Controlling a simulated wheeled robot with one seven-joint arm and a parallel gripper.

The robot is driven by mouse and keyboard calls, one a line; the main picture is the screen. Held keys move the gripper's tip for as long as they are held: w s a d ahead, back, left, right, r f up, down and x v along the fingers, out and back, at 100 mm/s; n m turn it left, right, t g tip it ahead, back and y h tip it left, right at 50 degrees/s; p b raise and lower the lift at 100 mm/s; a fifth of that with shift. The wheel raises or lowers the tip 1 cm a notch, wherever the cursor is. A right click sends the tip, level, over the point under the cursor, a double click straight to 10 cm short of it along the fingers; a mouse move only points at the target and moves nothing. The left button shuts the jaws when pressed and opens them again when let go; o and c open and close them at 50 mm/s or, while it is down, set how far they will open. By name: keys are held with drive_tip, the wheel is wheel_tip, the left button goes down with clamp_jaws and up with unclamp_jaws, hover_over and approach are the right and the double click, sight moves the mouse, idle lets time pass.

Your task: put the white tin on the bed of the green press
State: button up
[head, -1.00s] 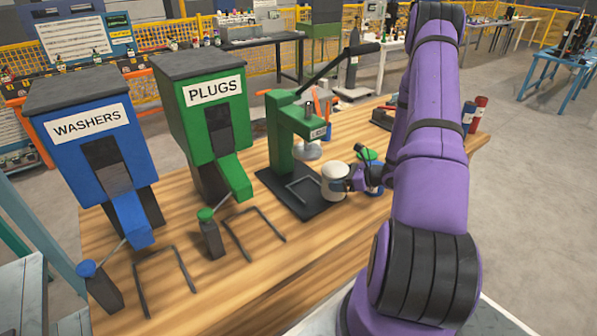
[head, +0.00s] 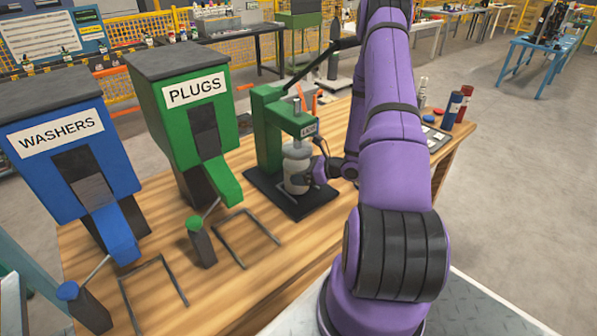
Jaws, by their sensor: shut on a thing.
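The white tin (head: 295,180) is over the black bed (head: 262,190) of the green press (head: 267,127), under its ram. It looks upright. Whether its base touches the bed is hard to tell. My gripper (head: 306,180) reaches in from the right and is shut on the tin's side; the fingers are partly hidden.
The green plugs dispenser (head: 185,115) and blue washers dispenser (head: 70,150) stand to the left, with wire frames (head: 245,238) before them. A blue bottle (head: 452,108) and a red bottle (head: 465,100) stand at the right end of the wooden table (head: 300,255).

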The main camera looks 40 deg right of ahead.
drive_tip(key=shift+f, duration=0.3)
drive_tip(key=shift+f, duration=0.15)
drive_tip(key=o, duration=1.6)
drive_tip(key=shift+c, duration=0.2)
drive_tip(key=shift+s+d+r, duration=0.15)
drive_tip(key=shift+s+r, duration=0.05)
drive_tip(key=v, duration=1.1)
drive_tip(key=shift+s, duration=0.3)
drive_tip(key=shift+r, duration=0.15)
